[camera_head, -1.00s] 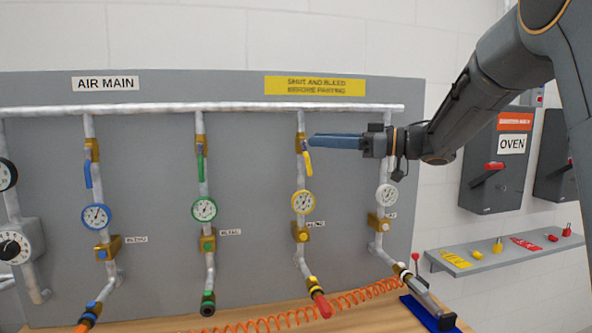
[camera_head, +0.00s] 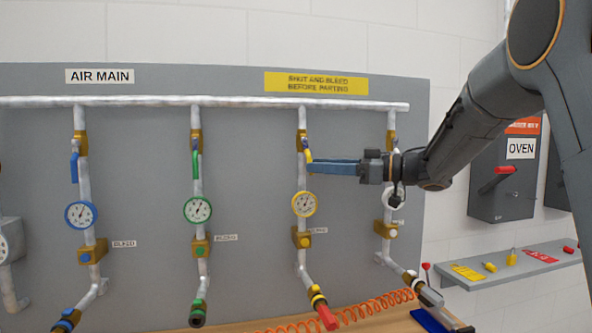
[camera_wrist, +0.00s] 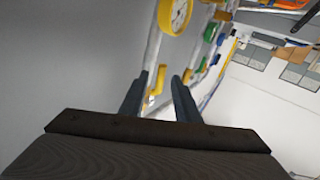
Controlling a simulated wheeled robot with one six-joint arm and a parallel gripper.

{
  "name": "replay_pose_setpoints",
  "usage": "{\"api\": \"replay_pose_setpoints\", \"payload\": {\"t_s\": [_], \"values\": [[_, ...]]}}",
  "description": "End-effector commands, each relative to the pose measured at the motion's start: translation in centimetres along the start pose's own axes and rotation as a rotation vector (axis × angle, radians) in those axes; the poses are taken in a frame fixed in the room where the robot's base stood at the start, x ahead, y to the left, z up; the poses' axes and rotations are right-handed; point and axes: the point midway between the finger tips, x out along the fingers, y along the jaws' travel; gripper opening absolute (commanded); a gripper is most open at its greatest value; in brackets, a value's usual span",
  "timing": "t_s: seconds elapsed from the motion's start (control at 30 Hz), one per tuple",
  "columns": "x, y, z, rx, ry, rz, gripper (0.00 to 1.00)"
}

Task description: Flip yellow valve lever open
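The yellow valve lever (camera_head: 307,153) hangs down along its pipe, below the brass valve body, in the head view. My gripper (camera_head: 312,167) reaches in from the right, with its blue-grey fingers level with the lever's lower part. The fingers cover part of the lever. In the wrist view my gripper (camera_wrist: 160,80) has its two fingers apart. A small yellow piece, probably the lever (camera_wrist: 153,98), shows between them, closer to the left finger. I cannot tell whether a finger touches it.
The yellow gauge (camera_head: 304,204) sits just below the gripper. The blue lever (camera_head: 74,168) and green lever (camera_head: 195,164) hang on pipes to the left. The white gauge (camera_head: 388,199) is below my wrist. A shelf (camera_head: 520,264) is at right.

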Motion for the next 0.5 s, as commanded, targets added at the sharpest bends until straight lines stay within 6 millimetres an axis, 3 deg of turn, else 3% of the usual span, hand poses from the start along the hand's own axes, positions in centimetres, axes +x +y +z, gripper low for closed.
{"api": "replay_pose_setpoints", "payload": {"t_s": [0.3, 0.5], "values": [[4.9, -0.2, -0.2, 0.001, 0.000, -0.004, 0.29], [6.6, -0.1, -0.1, 0.000, 0.000, -0.002, 0.29]]}}
